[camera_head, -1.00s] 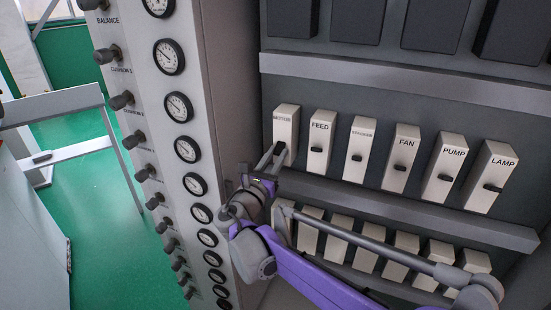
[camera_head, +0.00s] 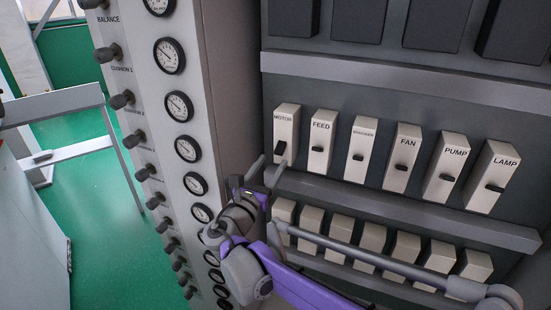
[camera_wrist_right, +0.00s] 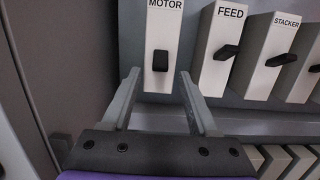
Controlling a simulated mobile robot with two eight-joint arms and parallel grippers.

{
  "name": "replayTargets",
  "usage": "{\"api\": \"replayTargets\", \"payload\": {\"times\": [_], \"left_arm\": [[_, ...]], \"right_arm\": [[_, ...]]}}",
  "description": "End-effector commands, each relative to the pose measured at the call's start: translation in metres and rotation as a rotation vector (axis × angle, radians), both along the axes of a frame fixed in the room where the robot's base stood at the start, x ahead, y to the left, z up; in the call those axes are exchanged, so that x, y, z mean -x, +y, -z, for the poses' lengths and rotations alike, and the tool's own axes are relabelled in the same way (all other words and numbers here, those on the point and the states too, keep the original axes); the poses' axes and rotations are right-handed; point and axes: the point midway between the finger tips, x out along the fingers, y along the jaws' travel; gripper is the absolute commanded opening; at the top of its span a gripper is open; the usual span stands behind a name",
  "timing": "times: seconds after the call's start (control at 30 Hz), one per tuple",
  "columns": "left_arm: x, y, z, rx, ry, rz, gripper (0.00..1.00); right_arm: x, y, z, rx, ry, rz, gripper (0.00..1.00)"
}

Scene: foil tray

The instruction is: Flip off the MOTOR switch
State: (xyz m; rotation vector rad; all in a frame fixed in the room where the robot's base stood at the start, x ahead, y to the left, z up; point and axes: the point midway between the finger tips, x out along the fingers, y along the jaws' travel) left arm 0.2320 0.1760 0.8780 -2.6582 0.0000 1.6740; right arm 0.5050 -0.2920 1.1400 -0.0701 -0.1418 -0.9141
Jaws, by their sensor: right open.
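The MOTOR switch (camera_head: 286,130) is a pale block at the left end of the labelled row. Its black lever (camera_head: 281,147) looks longer and more slanted than the flat levers beside it. In the right wrist view the MOTOR lever (camera_wrist_right: 160,60) shows as an upright dark block, unlike the sideways FEED lever (camera_wrist_right: 227,52). My right gripper (camera_head: 267,172) is open and empty, just below the MOTOR switch. In the wrist view its fingers (camera_wrist_right: 159,88) stand apart on either side of the block's lower end, clear of the lever. My left gripper is not in view.
The FEED (camera_head: 321,134), STACKER (camera_head: 361,142), FAN (camera_head: 402,158), PUMP (camera_head: 445,168) and LAMP (camera_head: 491,178) switches stand to the right. A grey ledge (camera_head: 400,210) runs below, above a second row of blocks. A panel of gauges (camera_head: 180,107) and knobs is at the left.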

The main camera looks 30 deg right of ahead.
Motion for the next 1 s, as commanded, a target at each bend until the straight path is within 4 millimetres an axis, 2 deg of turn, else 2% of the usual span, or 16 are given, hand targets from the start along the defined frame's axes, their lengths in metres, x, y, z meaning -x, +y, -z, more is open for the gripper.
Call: {"api": "replayTargets", "payload": {"times": [0.13, 0.33, 0.57, 1.0], "left_arm": [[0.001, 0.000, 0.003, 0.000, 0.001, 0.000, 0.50], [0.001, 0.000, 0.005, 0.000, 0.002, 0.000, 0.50], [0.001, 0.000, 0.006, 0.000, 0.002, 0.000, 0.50], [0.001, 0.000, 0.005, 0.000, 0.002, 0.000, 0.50]], "right_arm": [[0.019, 0.026, 0.006, -0.002, 0.000, -0.005, 0.60], [0.035, 0.047, 0.010, -0.001, 0.000, -0.002, 0.60], [0.041, 0.052, 0.011, -0.001, 0.001, 0.000, 0.60], [0.043, 0.049, 0.013, -0.026, -0.004, 0.003, 0.60]]}}
